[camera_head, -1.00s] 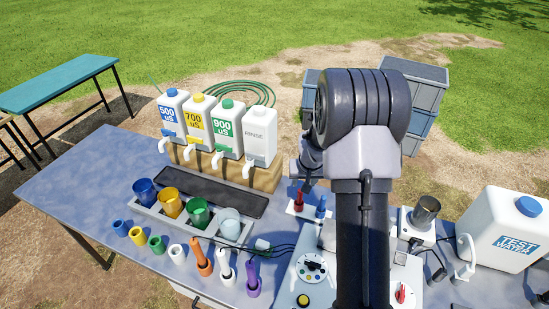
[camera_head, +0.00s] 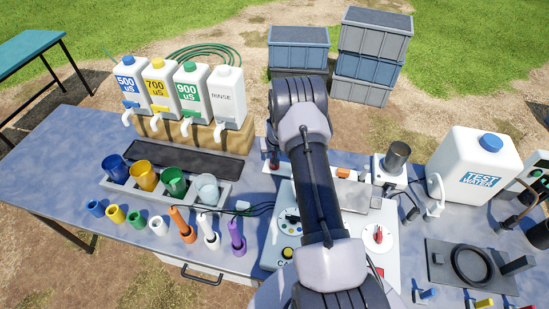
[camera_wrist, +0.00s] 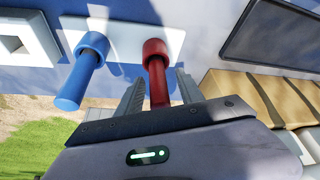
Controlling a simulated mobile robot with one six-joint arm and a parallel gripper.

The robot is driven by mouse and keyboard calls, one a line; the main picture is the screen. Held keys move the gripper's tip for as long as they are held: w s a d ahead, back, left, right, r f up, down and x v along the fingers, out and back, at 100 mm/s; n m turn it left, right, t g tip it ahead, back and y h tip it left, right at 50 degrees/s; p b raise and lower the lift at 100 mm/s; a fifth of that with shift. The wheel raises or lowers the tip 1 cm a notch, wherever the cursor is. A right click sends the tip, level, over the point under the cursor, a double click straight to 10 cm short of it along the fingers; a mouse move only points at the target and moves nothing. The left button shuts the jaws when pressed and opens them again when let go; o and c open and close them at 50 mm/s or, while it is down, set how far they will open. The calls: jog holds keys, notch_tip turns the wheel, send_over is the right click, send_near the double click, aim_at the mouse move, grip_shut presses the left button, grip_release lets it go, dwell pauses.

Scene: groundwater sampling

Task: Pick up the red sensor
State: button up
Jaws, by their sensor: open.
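The red sensor (camera_wrist: 155,58) stands in a white holder plate (camera_wrist: 118,36) in the wrist view, with a wide round collar and a narrower shaft. My gripper (camera_wrist: 159,82) is open, with one grey finger on each side of the red shaft. I cannot tell whether either finger touches it. The blue sensor (camera_wrist: 84,76) stands in the same plate, to the left and outside the fingers. In the head view a small part of the red sensor (camera_head: 274,158) shows beside my arm, which hides my gripper and the blue sensor.
Reagent jugs on a wooden block (camera_head: 200,135) stand at the left, with coloured cups in a tray (camera_head: 150,195) before them. A control box (camera_head: 285,262) sits in front of the plate. The test water jug (camera_head: 477,170) stands right. Bare table lies at far left.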

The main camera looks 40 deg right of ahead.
jog(key=shift+s+r, duration=0.1)
jog(key=shift+c, duration=0.6)
grip_shut()
